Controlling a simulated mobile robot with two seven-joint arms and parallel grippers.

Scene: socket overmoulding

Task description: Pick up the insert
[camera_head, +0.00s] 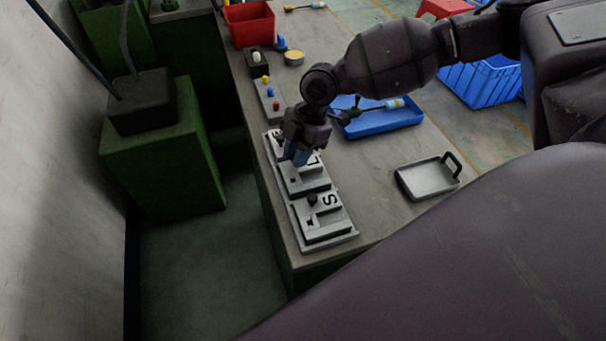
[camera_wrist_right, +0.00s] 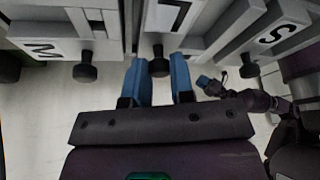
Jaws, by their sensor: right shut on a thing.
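The insert marked L (camera_wrist_right: 178,14) is a grey stepped block with a black knob (camera_wrist_right: 158,64). It sits in the middle of a row on the bench, and the head view shows it partly behind my gripper (camera_head: 312,163). My right gripper (camera_wrist_right: 160,78) has blue fingers on either side of that knob and is shut on it; in the head view it points down over the row (camera_head: 296,154). The insert marked S (camera_head: 328,201) is at the near end. The one marked M (camera_wrist_right: 42,48) is at the other end. A small dark gripper with blue tips, seemingly my left (camera_wrist_right: 208,84), shows in the wrist view.
Beyond the row are a button box (camera_head: 268,97) and a red bin (camera_head: 249,24). A metal tray with a handle (camera_head: 426,180) is to the right. Bare bench (camera_head: 368,190) lies between.

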